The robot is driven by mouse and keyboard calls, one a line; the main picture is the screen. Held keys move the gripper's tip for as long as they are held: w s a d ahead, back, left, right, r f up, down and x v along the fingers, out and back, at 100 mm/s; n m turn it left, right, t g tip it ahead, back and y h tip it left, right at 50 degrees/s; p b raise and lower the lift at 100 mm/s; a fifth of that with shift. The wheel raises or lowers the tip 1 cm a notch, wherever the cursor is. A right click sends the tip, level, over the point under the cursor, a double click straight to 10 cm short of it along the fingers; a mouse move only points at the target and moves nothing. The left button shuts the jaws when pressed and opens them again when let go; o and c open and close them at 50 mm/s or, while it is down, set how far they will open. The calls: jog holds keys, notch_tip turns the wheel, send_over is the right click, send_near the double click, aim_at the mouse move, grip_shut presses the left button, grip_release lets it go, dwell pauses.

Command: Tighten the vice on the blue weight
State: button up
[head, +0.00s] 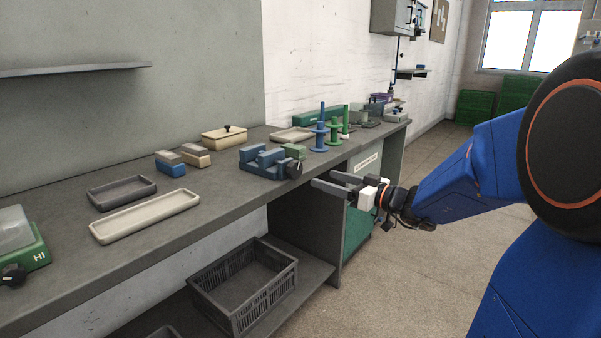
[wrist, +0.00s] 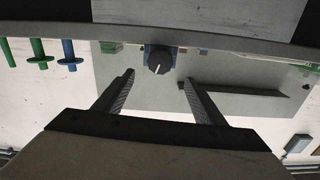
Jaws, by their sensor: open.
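A blue vice (head: 258,165) stands near the front edge of the workbench, with a dark round knob (head: 294,169) on its right end. I cannot tell whether a separate blue weight sits between its jaws, as everything there is blue. My gripper (head: 322,180) is open and empty, just off the bench's front edge, to the right of the knob and apart from it. In the wrist view the knob (wrist: 159,62), with a pale pointer line, lies beyond and between the open fingertips (wrist: 158,80).
A blue block with a grey top (head: 171,166) and a tan one (head: 196,156) lie left of the vice. Blue and green spools (head: 334,132) stand behind it to the right. Trays (head: 146,217) lie on the left bench. A dark crate (head: 243,285) sits on the lower shelf.

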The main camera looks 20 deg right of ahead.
aim_at(297, 170)
jog(key=x, duration=1.1)
jog(key=c, duration=1.1)
